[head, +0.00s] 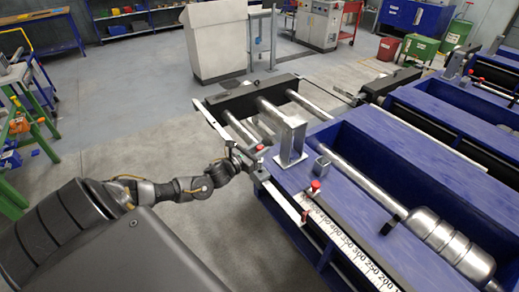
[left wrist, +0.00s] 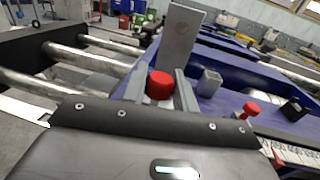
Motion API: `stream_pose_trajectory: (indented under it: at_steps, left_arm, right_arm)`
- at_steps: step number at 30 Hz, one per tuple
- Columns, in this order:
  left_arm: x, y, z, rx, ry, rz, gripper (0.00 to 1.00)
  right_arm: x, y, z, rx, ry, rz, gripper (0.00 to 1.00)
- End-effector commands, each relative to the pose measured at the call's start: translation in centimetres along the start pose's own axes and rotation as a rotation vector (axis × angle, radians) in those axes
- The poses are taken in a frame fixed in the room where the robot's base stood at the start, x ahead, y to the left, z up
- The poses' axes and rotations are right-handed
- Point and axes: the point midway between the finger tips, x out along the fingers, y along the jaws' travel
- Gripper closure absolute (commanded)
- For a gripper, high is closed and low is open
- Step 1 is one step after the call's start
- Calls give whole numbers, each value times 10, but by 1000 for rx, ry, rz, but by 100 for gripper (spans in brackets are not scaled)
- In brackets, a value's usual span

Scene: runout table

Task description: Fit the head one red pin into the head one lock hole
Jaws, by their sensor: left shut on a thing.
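My left gripper (head: 248,155) comes in from the left at the near end of the blue runout table. In the left wrist view its two grey fingers (left wrist: 160,98) are shut on a red pin (left wrist: 160,85), whose round red head shows between them. The same red pin (head: 259,147) shows small in the head view. The pin's lower part is hidden by the gripper. I cannot make out the lock hole, nor whether the pin is in anything. My right gripper is not in view.
A tall grey metal post (head: 290,142) stands just beyond the gripper. A small square grey socket (head: 321,166) and a second red-topped pin (head: 315,186) are to its right, near the white scale (head: 350,245).

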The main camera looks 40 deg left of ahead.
Motion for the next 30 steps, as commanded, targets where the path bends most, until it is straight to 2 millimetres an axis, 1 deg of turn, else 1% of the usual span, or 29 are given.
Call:
stream_pose_trajectory:
  at_steps: [22, 30]
  left_arm:
    - [0, 0, 0, 0, -1, 0, 97]
    - [0, 0, -5, 0, -1, 0, 97]
  right_arm:
    - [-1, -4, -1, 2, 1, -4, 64]
    - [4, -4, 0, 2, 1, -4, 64]
